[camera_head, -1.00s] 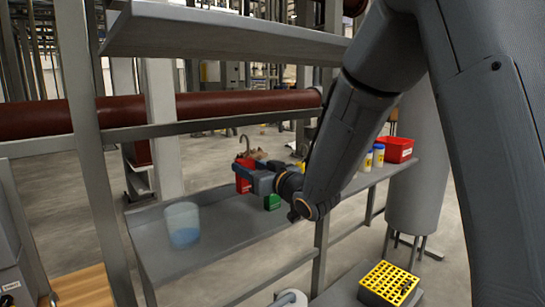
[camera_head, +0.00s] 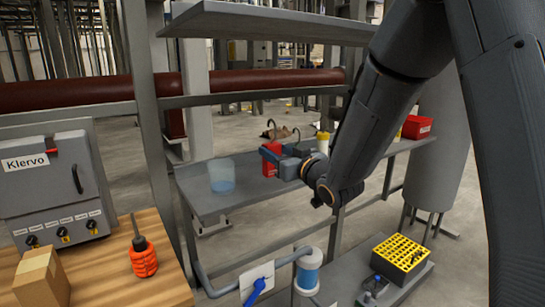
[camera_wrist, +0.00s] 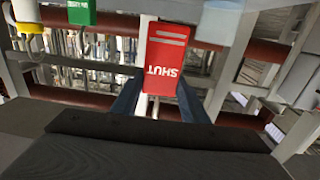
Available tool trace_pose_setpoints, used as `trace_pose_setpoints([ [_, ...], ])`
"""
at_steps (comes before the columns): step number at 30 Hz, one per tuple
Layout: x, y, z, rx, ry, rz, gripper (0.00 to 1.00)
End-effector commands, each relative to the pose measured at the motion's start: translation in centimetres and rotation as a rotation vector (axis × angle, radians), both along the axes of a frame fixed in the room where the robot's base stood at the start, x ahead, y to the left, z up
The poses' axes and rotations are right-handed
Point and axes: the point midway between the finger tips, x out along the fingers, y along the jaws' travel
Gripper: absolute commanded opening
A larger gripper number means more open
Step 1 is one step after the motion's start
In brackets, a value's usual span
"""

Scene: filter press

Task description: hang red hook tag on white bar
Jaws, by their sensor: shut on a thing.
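My gripper (camera_head: 280,161) is shut on the red hook tag (camera_head: 270,160) and holds it upright above the grey shelf. In the wrist view the tag (camera_wrist: 165,58) sits between the two fingers with the word SHUT upside down. A thin dark hook (camera_head: 270,122) rises above the tag in the head view. A grey horizontal rail (camera_head: 240,97) crosses the frame behind and above the tag, in front of a dark red pipe.
A translucent blue-tinted beaker (camera_head: 221,176) stands on the grey shelf's left part. A red bin (camera_head: 417,127) is at its right end. A yellow rack (camera_head: 400,252) is low right.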

Motion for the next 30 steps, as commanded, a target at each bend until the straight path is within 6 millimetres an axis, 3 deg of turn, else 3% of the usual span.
trace_pose_setpoints([
  [11,1.2,-5.7,-6.2,0.0,0.005,-0.159,0.17],
  [22,-0.1,-15.6,-16.5,-0.004,0.005,-0.452,0.17],
  [30,-1.3,-18.7,-19.4,-0.002,-0.001,-0.548,0.17],
])
